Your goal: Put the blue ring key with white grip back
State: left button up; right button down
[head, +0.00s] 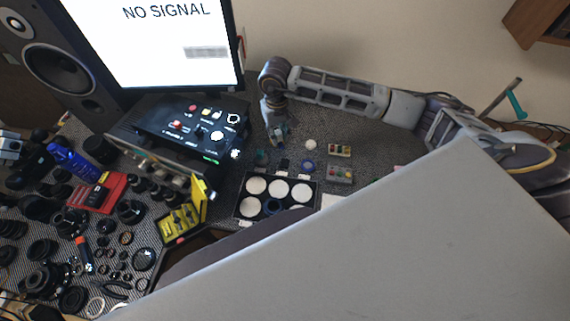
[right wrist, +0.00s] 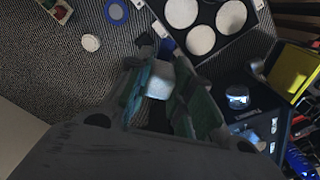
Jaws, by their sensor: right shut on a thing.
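My right gripper (head: 279,140) is over the dark mat, in front of the black control box. In the right wrist view my right gripper (right wrist: 160,92) is shut on the key with a white grip (right wrist: 158,80). The white grip sits between the greenish finger pads. A small blue part (right wrist: 167,45) shows just beyond the fingertips, but its shape is too small to tell. A separate blue ring (head: 307,166) lies on the mat to the right of the gripper; it also shows in the right wrist view (right wrist: 116,12). My left gripper is not in view.
A black tray with white discs (head: 237,211) lies in front of the gripper. A white round piece (head: 310,145) and two small blocks with coloured dots (head: 340,151) (head: 340,174) stand to the right. A yellow stand (head: 200,199) and many lens parts crowd the left.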

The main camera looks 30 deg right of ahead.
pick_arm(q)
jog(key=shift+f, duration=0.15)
pick_arm(e)
jog(key=shift+f, duration=0.1)
jog(key=shift+w+d+f+m+b, duration=0.15)
jog(key=shift+f+m+b, duration=0.25)
jog(key=shift+m+b, duration=0.45)
jog(key=shift+w+d+f+m+b, duration=0.15)
jog(key=shift+f+m+b, duration=0.3)
jog(key=shift+m, duration=0.55)
jog(key=shift+w+d+f+m+b, duration=0.15)
jog(key=shift+f+m+b, duration=0.15)
jog(key=shift+m+b, duration=0.6)
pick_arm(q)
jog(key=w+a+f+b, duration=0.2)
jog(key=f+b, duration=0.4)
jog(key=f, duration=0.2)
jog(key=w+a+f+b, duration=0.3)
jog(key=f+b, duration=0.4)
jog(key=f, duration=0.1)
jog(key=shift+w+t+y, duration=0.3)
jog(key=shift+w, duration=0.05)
pick_arm(e)
notch_tip(320, 180, down, 7)
jog(key=w+d+m, duration=0.2)
jog(key=d+m, duration=0.1)
jog(key=m, duration=1.6)
jog(key=shift+f, duration=0.15)
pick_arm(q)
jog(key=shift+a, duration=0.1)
